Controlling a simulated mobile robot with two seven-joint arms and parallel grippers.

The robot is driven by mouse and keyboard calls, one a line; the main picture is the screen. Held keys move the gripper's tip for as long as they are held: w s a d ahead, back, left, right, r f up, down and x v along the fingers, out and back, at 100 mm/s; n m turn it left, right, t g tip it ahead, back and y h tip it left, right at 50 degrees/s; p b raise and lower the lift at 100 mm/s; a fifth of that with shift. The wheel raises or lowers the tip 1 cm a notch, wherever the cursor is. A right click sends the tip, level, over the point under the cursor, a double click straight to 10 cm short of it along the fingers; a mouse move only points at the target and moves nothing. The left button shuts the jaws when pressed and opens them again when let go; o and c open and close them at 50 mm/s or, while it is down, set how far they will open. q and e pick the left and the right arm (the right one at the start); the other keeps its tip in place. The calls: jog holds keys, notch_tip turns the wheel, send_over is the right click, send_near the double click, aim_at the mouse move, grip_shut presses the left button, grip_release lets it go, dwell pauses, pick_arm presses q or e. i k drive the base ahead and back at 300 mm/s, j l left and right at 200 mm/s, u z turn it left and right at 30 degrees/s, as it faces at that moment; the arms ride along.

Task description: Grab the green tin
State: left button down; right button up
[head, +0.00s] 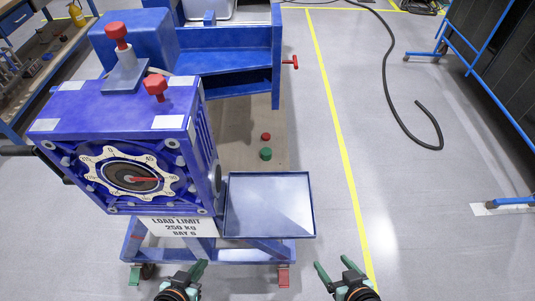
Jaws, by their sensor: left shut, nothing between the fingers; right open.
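A small green tin (265,154) stands on the grey-brown surface beyond the flat tray, with a small red object (265,137) just behind it. My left gripper (194,270) is shut and empty at the bottom of the head view, in front of the blue jig's lower frame. My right gripper (334,267) is open and empty, at the bottom right of centre, beside the yellow floor line. Both grippers are well apart from the tin, nearer to me than the tray.
A shallow tray (270,205) with a dark blue rim lies between my grippers and the tin. The blue jig box (115,110) with a dial (132,179) stands to the left. A blue frame (225,55) is behind. A black hose (400,110) lies on the floor at right.

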aim_at(266, 152)
jog(key=k, duration=0.45)
jog(key=z, duration=0.35)
jog(key=k+z, duration=0.15)
jog(key=z, duration=0.2)
jog(key=l+z, duration=0.1)
jog(key=z, duration=0.3)
jog(key=i+l+z, duration=0.2)
jog(key=z, duration=0.3)
jog(key=i+l+z, duration=0.2)
jog(key=z, duration=0.25)
jog(key=i+l+u, duration=0.15)
jog(key=i, duration=0.25)
jog(key=i+l+u, duration=0.2)
jog(key=i, duration=0.2)
jog(key=i+l+u, duration=0.15)
jog(key=i, duration=0.25)
jog(key=i+j+u, duration=0.15)
jog(key=i+u, duration=0.8)
jog(key=u, duration=0.15)
jog(key=i+l+u, duration=0.1)
jog(key=i+u, duration=0.4)
jog(key=i, duration=0.8)
jog(key=i+u, duration=0.3)
jog(key=i, duration=0.35)
jog(key=i+l+u, duration=0.3)
jog(key=i, duration=0.35)
jog(key=j, duration=0.15)
